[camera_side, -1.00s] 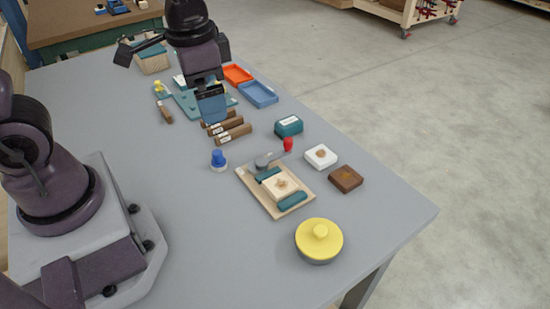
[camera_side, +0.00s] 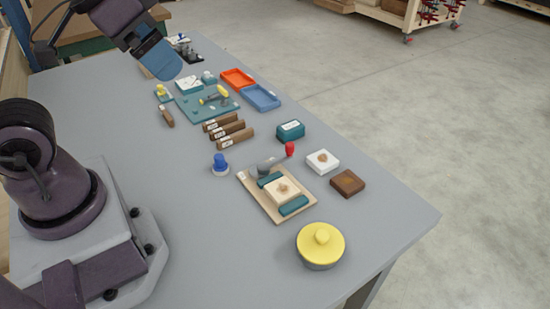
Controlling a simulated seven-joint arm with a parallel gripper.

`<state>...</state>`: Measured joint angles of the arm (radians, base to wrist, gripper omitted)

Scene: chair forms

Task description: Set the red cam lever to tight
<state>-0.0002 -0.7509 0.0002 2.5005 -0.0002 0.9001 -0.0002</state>
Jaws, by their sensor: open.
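The cam lever has a red knob (camera_side: 290,149) on a grey arm that runs from a grey cam (camera_side: 264,170) toward the upper right. The cam sits at the back edge of a light wooden board (camera_side: 262,203). My gripper (camera_side: 168,72), with blue fingers, is open and raised at the upper left, well away from the lever. Nothing shows between its fingers.
A blue knob (camera_side: 220,163) stands left of the board; a yellow-lidded round pot (camera_side: 321,244) is in front. White (camera_side: 322,161) and brown (camera_side: 347,183) blocks and a teal box (camera_side: 291,130) lie to the right. Several brown bars (camera_side: 230,131) and a teal tray (camera_side: 205,106) lie behind.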

